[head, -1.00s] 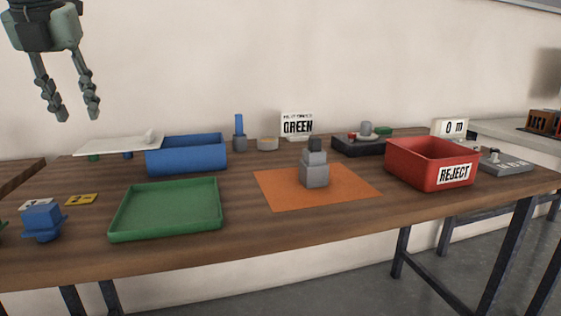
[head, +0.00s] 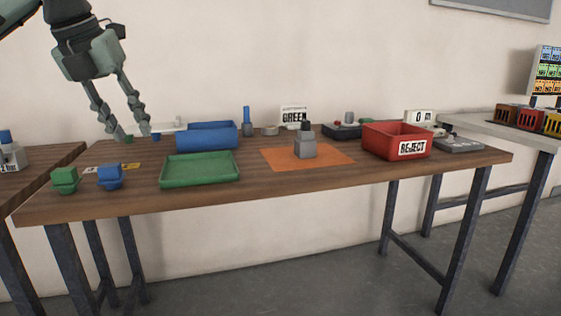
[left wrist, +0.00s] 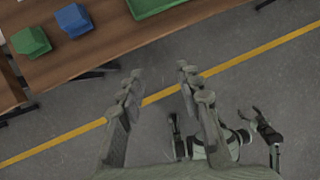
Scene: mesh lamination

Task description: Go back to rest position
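My left gripper (head: 132,134) hangs at the upper left of the head view, in front of the back of the wooden table (head: 300,183). Its two fingers are spread apart with nothing between them. In the left wrist view the same open fingers (left wrist: 160,77) show over the grey floor, just off the table's edge. My right gripper cannot be made out in the head view. Dark parts, which look like my own body, show at the lower right of the left wrist view.
The table holds a green tray (head: 200,171), a blue bin (head: 207,137), an orange mat (head: 335,157) with a grey stacked object (head: 305,147), and a red REJECT bin (head: 397,139). A green block (head: 64,180) and a blue block (head: 110,177) sit at the left. The front floor is clear.

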